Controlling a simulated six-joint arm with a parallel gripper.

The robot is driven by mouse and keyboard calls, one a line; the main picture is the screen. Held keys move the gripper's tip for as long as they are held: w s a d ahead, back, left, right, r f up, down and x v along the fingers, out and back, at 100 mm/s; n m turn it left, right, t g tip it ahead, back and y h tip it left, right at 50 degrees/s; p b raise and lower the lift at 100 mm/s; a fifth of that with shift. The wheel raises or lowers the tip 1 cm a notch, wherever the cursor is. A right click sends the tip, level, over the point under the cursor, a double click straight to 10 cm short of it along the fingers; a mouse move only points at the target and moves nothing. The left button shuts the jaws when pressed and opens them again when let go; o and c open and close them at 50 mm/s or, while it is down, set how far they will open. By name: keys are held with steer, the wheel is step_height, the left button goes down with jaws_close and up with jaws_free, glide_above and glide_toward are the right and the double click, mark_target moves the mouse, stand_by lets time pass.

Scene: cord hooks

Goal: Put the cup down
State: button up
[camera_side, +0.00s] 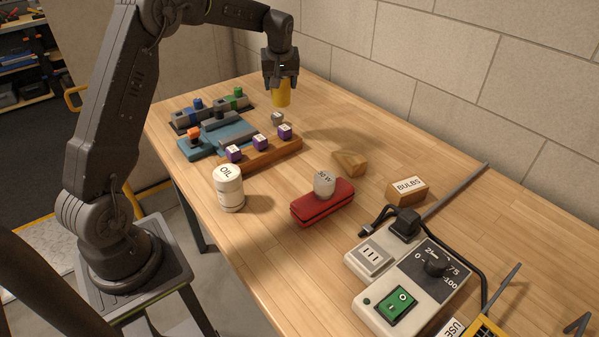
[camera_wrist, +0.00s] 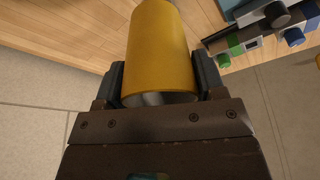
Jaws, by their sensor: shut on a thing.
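The yellow cup (camera_side: 281,93) is held in my gripper (camera_side: 281,78) above the far end of the wooden table. In the wrist view the cup (camera_wrist: 158,50) sits between the two dark fingers of my gripper (camera_wrist: 160,85), which are shut on its sides. The cup looks close to upright in the side view. It appears clear of the table, though the exact height is hard to tell.
A blue fixture (camera_side: 228,136) with coloured knobs stands left of the cup. A red case (camera_side: 322,203) lies mid-table. Bare wood (camera_side: 325,120) lies near the wall.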

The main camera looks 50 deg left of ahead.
steer(key=s+d+m+t+h, duration=0.15)
steer(key=s+d+m, duration=0.45)
steer(key=s+d, duration=0.65)
steer(key=s+d+m+h, duration=0.2)
steer(key=s+d+m, duration=0.4)
steer(key=s+d, duration=0.7)
steer(key=shift+y, duration=0.25)
steer(key=shift+w+d+f, duration=0.35)
steer(key=shift+d+f, duration=1.45)
steer(key=shift+d, duration=0.65)
steer(key=shift+w+d+f, duration=0.35)
steer(key=shift+d+f, duration=1.5)
steer(key=shift+d, duration=0.65)
steer(key=shift+w+d+f, duration=0.35)
steer(key=shift+d+f, duration=1.45)
steer(key=shift+d, duration=0.65)
steer(key=shift+f, duration=0.1)
steer(key=o, duration=0.9)
